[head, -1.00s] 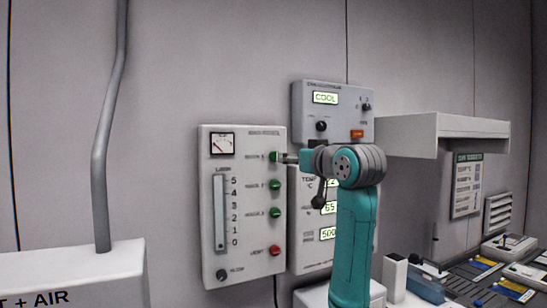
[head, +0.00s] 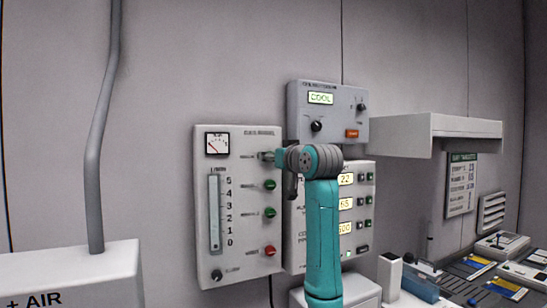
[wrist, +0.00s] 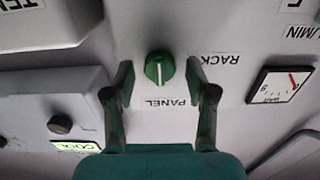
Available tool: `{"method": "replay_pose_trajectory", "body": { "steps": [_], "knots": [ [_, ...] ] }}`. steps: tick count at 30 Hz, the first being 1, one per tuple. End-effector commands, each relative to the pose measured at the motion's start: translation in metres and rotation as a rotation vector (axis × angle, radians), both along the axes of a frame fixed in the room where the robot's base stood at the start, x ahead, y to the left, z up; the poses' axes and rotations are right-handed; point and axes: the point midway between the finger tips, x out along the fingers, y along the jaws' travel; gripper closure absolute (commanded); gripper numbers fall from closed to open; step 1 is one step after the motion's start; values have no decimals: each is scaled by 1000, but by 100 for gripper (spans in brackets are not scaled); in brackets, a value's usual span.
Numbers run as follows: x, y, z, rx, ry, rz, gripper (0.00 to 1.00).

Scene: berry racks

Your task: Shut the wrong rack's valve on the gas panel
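The gas panel (head: 240,235) is a pale wall box with a gauge, a flow tube and a column of knobs. In the head view my gripper (head: 268,157) is at its top knob, which it largely hides. In the wrist view that green knob (wrist: 159,66) appears between my open fingers (wrist: 160,76), with clear gaps on both sides. Its white line runs up and down in the picture. Upside-down lettering beside it reads "RACK" and "PANEL"; any rack number is unclear. Below are two green knobs (head: 270,185) (head: 270,212) and a red knob (head: 270,250).
A grey box with a "COOL" display (head: 320,98) and a panel of number displays (head: 345,229) stand close to the right. A white shelf (head: 400,135) juts out farther right. A cluttered bench lies at lower right, and a pipe (head: 101,150) at left.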

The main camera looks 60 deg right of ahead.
Motion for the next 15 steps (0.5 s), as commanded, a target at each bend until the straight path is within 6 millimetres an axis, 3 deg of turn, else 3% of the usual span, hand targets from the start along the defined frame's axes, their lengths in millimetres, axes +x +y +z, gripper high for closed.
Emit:
{"method": "replay_pose_trajectory", "body": {
  "steps": [1,6,15],
  "knots": [
    [0,0,0,0,0,0,56],
    [0,0,0,0,0,0,98],
    [0,0,0,-15,9,0,100]
  ]
}}
